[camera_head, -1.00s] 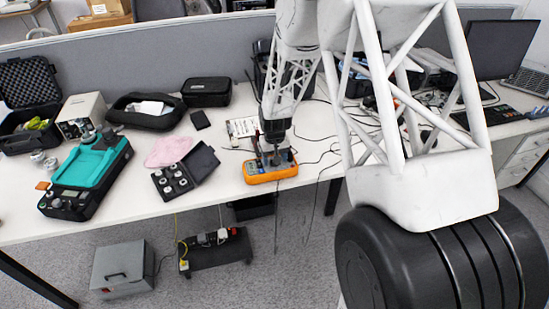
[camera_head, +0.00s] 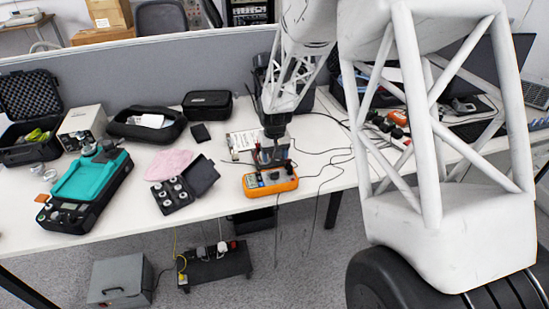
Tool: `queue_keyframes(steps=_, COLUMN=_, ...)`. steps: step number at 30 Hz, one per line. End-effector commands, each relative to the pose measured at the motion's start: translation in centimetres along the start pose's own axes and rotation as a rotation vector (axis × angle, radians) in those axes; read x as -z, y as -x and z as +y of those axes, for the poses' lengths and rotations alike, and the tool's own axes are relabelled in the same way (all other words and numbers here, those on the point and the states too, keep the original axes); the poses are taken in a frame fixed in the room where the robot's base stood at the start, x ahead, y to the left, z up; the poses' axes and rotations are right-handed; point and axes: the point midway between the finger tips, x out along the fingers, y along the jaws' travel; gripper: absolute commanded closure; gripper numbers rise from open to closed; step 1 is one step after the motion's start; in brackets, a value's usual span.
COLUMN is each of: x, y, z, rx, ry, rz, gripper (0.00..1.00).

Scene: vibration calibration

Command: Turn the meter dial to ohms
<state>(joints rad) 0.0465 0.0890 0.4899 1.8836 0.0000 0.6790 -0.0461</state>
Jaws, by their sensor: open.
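The meter (camera_head: 270,183) is an orange handheld multimeter lying near the front edge of the white table, with dark cables running from it. Its dial is too small to make out, so its setting cannot be told. My gripper (camera_head: 273,160) points down just behind and above the meter's body. Its dark fingers are spread apart with nothing seen between them. Whether a finger touches the meter cannot be told.
Left of the meter are an open black case of small weights (camera_head: 183,190), a pink cloth (camera_head: 169,164) and a teal-and-black device (camera_head: 85,190). Black pouches (camera_head: 207,104) stand behind. Cables lie to the right. The table's front edge is close to the meter.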

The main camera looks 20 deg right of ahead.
Motion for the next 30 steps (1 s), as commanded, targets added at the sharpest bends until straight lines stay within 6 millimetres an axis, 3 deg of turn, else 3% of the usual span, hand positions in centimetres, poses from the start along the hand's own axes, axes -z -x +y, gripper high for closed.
queue_keyframes(steps=18, x=-0.01, y=0.11, z=0.00, rx=0.000, ry=0.136, rz=0.001, gripper=0.38)
queue_keyframes(steps=30, x=-0.03, y=-0.24, z=0.00, rx=0.000, ry=0.136, rz=-0.001, gripper=0.38)
